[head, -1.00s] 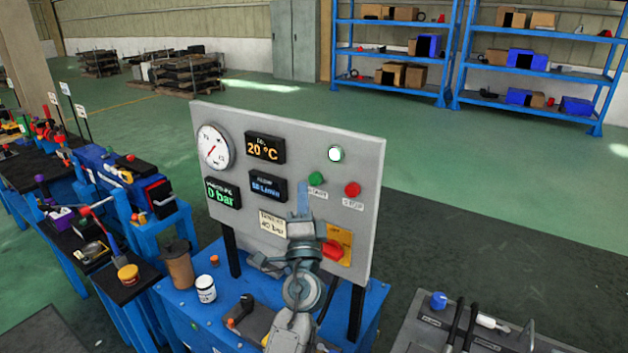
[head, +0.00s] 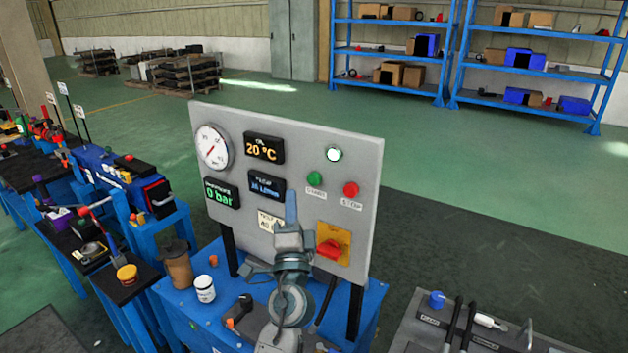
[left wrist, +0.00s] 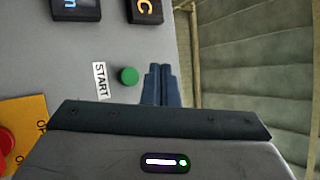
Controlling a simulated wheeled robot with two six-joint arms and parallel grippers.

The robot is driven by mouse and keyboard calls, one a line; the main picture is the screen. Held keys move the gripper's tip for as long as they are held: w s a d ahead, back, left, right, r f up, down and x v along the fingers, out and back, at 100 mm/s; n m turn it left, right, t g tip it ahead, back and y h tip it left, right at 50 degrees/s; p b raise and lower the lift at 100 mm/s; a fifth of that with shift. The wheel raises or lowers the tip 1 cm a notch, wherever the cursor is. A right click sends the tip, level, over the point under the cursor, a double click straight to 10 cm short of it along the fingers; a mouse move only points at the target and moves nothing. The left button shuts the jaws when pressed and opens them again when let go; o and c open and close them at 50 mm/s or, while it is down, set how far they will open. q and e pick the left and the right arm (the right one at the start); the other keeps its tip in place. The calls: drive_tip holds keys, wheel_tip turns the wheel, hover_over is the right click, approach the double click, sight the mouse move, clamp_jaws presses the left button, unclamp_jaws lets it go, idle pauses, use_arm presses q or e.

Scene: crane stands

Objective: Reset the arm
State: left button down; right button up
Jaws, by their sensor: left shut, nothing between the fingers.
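My left gripper (head: 291,208) stands in front of the grey control panel (head: 355,160), fingers pointing up, shut and empty. In the left wrist view its blue fingers (left wrist: 158,84) are together, beside the green START button (left wrist: 129,76); I cannot tell how far they are from the panel. In the head view the green button (head: 315,179) and the red STOP button (head: 351,189) are uncovered. The red rotary switch (head: 330,249) sits on a yellow plate, right of my gripper. The gripper partly hides a paper label (head: 268,222). My right gripper is not seen.
The panel stands on a blue bench (head: 205,330) with a brown canister (head: 178,265) and a white jar (head: 205,288). Other blue benches stand at left. Floor behind the panel is open.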

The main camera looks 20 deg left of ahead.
use_arm(q)
drive_tip(key=s+a+f+n+g+h, duration=0.1)
drive_tip(key=s+a+f+n+g, duration=0.15)
drive_tip(key=s+f+g, duration=0.35)
drive_tip(key=s+a+f+n+g, duration=0.1)
drive_tip(key=s+a+f+n, duration=0.2)
drive_tip(key=f, duration=0.6)
drive_tip(key=s+a+f+n+g+h, duration=0.1)
drive_tip(key=s+f+n+g, duration=0.35)
drive_tip(key=f, duration=0.25)
drive_tip(key=s+d+f+g+h, duration=0.3)
drive_tip(key=s+d+f+h, duration=0.15)
drive_tip(key=s, duration=0.45)
drive_tip(key=s+d+f+g+h, duration=0.35)
drive_tip(key=s+f, duration=0.25)
drive_tip(key=s, duration=0.3)
wheel_tip(320, 180, down, 33)
drive_tip(key=a+g+b, duration=0.1)
drive_tip(key=a+g, duration=0.1)
drive_tip(key=a, duration=0.1)
drive_tip(key=s+a+f+n+b, duration=0.1)
drive_tip(key=s+f, duration=1.7)
drive_tip(key=f, duration=0.1)
drive_tip(key=shift+s+f+g, duration=0.15)
drive_tip(key=shift+s+g, duration=0.1)
drive_tip(key=shift+g, duration=0.15)
